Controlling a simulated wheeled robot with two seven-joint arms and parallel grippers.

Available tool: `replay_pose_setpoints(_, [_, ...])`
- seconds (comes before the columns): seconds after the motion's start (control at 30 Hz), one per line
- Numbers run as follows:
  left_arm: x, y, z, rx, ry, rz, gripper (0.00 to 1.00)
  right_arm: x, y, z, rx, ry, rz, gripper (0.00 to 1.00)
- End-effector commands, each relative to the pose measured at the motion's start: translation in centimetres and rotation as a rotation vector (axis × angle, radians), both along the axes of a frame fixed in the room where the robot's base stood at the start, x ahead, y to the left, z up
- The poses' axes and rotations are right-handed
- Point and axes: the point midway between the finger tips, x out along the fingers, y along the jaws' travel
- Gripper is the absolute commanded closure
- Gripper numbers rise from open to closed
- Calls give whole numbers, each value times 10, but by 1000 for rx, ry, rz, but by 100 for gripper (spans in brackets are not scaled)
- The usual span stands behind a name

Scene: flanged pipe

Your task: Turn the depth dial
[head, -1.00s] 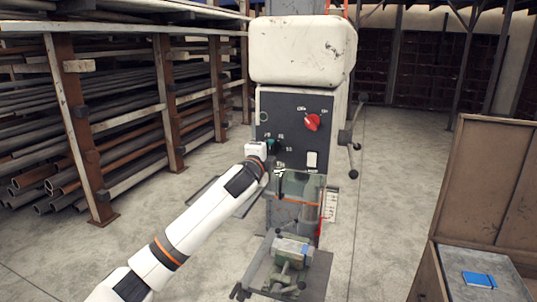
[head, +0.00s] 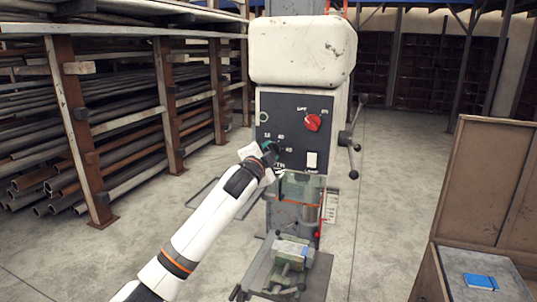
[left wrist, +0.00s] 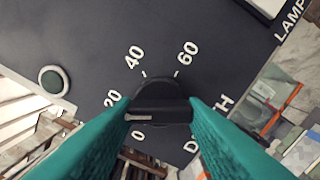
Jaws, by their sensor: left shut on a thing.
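The depth dial (left wrist: 160,95) is a black round knob with a raised grip bar on the dark control panel (left wrist: 225,50). In the left wrist view, white marks 0, 20, 40 and 60 stand around it, and the depth label is partly hidden. A pale line on the bar points left, between 0 and 20. My left gripper (left wrist: 160,117) has its teal fingers on both ends of the bar, shut on the dial. In the head view the left gripper (head: 269,148) is at the panel's lower left and covers much of the dial. My right gripper is not in view.
A red rotary switch (head: 312,122) and a white switch (head: 312,159) sit right of the dial. A dark green button (left wrist: 53,80) is on the panel. A lever (head: 350,140) sticks out right. A clear guard (head: 300,187) and a vise (head: 291,250) are below.

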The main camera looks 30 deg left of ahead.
Motion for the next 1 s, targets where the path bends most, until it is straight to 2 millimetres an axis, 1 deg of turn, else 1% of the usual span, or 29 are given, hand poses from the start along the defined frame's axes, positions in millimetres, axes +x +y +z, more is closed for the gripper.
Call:
replay_pose_setpoints(0.27, [0,0,0,0,0,0,85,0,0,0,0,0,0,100])
replay_pose_setpoints(0.3, [0,0,0,0,-1,1,55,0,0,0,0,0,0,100])
replay_pose_setpoints(0.4, [0,0,0,0,0,0,40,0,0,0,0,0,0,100])
replay_pose_setpoints(0.67, [0,0,0,1,0,0,40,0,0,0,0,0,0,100])
replay_pose_setpoints(0.77, [-4,-1,-1,2,0,0,40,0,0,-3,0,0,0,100])
replay_pose_setpoints(0.87, [-14,-3,-3,2,-1,0,40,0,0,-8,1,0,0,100])
replay_pose_setpoints(1.0, [-38,-9,-4,5,-2,-1,40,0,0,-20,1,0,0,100])
